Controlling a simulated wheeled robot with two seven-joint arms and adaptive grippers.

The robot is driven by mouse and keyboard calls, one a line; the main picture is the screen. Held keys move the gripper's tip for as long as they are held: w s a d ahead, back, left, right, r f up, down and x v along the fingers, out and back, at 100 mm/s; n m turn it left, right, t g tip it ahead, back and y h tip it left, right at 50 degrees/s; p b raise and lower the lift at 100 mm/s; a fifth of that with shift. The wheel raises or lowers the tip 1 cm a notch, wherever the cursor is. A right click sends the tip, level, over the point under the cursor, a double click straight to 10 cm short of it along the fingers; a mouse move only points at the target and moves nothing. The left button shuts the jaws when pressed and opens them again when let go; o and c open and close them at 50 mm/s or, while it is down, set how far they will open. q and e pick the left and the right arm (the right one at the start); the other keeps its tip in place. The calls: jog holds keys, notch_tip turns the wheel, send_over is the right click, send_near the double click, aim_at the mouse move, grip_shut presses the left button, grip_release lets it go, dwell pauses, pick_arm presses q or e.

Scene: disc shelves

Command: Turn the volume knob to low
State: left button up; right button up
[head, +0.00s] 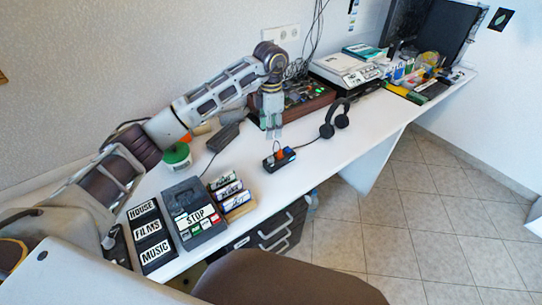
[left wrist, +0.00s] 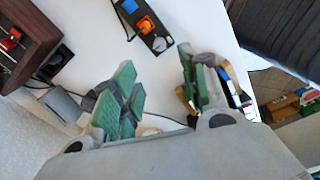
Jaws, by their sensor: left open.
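A small dark control box (head: 287,160) lies on the white desk, with an orange knob (head: 280,154) on top. In the left wrist view the box (left wrist: 131,10) shows the orange knob (left wrist: 146,24), a grey knob (left wrist: 159,44) and a blue part. I cannot tell from labels which knob is the volume knob. My left gripper (head: 272,132) points down above the desk, just behind the box and apart from it. In the left wrist view its green-padded fingers (left wrist: 160,88) are open with nothing between them. My right gripper is not in view.
Headphones (head: 335,118) lie right of the box, joined by a cable. A wooden-cased mixer (head: 305,100) stands behind my left gripper. A cassette player (head: 194,212) and labelled cases (head: 150,236) lie at the front left. The desk around the box is mostly clear.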

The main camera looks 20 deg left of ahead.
aim_at(271, 157)
pick_arm(q)
notch_tip(271, 157, down, 12)
jog(key=shift+f, duration=0.1)
jog(key=shift+f+b, duration=0.3)
jog(key=shift+f, duration=0.5)
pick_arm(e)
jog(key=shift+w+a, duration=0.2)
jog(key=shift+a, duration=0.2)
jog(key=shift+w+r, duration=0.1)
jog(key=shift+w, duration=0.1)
pick_arm(q)
grip_shut()
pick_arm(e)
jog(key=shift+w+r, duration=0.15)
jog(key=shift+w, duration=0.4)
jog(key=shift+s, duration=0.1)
